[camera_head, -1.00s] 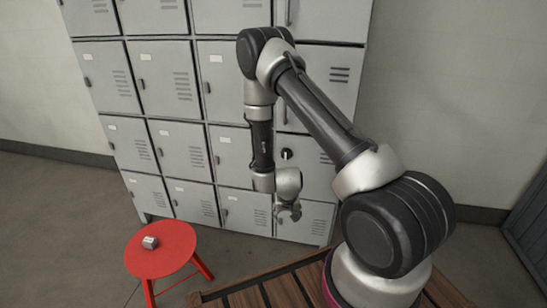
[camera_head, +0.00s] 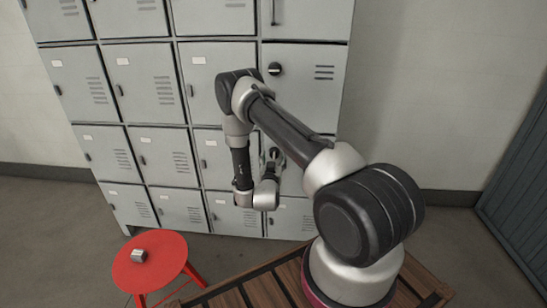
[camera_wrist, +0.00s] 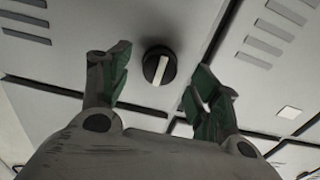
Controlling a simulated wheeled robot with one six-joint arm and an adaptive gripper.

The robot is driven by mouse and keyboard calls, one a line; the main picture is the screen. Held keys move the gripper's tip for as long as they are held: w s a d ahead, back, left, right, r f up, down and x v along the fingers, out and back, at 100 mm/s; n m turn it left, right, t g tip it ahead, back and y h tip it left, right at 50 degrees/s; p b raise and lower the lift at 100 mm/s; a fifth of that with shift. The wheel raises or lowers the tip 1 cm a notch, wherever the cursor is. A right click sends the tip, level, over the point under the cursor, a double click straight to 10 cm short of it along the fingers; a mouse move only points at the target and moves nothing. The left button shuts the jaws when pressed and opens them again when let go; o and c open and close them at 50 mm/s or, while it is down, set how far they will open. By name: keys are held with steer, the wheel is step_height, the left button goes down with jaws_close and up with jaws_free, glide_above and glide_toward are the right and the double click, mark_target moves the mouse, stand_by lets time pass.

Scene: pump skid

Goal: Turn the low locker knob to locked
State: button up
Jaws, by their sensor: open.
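The low locker knob (camera_wrist: 159,66) is a round black dial with a white bar across it, on a grey locker door. In the wrist view the bar stands nearly upright, leaning slightly right at its top. My gripper (camera_wrist: 158,77) is open, with one green-padded finger on each side of the knob and clear gaps between. In the head view my gripper (camera_head: 275,164) is raised in front of the knob's door and partly covers the low knob (camera_head: 274,153). I cannot tell how far the fingertips are from the door.
A second black knob (camera_head: 275,69) sits on the door above, close to my arm. A red stool (camera_head: 150,272) with a small grey object (camera_head: 139,256) on it stands at lower left. Grey lockers (camera_head: 160,137) fill the back; a dark ribbed panel (camera_head: 520,165) stands at right.

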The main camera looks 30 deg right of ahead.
steer(key=shift+x, duration=1.2)
steer(key=shift+c, duration=0.5)
steer(key=c, duration=1)
